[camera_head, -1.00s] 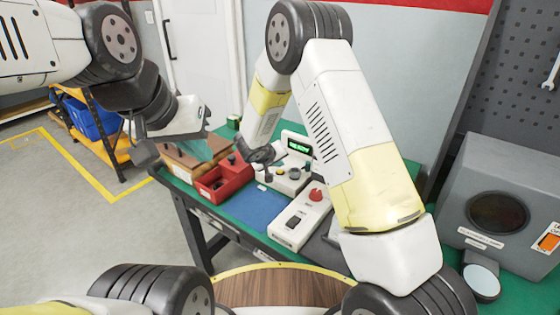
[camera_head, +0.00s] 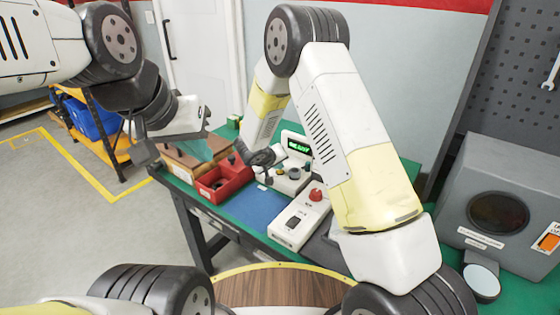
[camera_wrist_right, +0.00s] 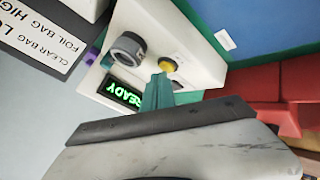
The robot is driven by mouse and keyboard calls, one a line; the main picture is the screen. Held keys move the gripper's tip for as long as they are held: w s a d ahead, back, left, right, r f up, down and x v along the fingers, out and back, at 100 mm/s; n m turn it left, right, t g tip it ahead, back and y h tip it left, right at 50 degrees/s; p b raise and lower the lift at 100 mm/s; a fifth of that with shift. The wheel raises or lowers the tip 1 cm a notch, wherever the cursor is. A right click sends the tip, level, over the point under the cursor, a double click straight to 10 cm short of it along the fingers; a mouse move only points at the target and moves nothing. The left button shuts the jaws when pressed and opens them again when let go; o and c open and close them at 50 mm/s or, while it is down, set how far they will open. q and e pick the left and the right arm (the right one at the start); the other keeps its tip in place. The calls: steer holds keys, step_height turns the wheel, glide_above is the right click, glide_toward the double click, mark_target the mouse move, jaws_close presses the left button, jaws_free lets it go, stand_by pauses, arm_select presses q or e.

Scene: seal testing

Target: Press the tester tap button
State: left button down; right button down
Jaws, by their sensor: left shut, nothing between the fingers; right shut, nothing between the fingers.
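The tester is a white unit (camera_head: 294,184) on the green bench, with a lit green READY display (camera_head: 299,147). In the right wrist view its round yellow button (camera_wrist_right: 168,64) sits beside a dark grey knob (camera_wrist_right: 128,48) and the display (camera_wrist_right: 123,95). My right gripper (camera_wrist_right: 160,84) is shut and empty, its teal fingertips just short of the yellow button in the picture; I cannot tell whether they touch. In the head view my right gripper (camera_head: 267,178) is small and partly hidden at the tester's left. My left gripper (camera_head: 200,149) is shut and empty, left of the tester.
A red bin (camera_head: 224,181) stands left of the tester, near a blue mat (camera_head: 257,207). A white box with a red knob (camera_head: 316,195) stands in front. A grey machine (camera_head: 490,165) stands at the right. A bag-label box (camera_wrist_right: 48,32) is beside the tester.

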mark_target(279, 172)
steer(key=shift+f, duration=0.3)
stand_by(0.4)
steer(key=shift+r, duration=0.8)
steer(key=shift+r, duration=2.5)
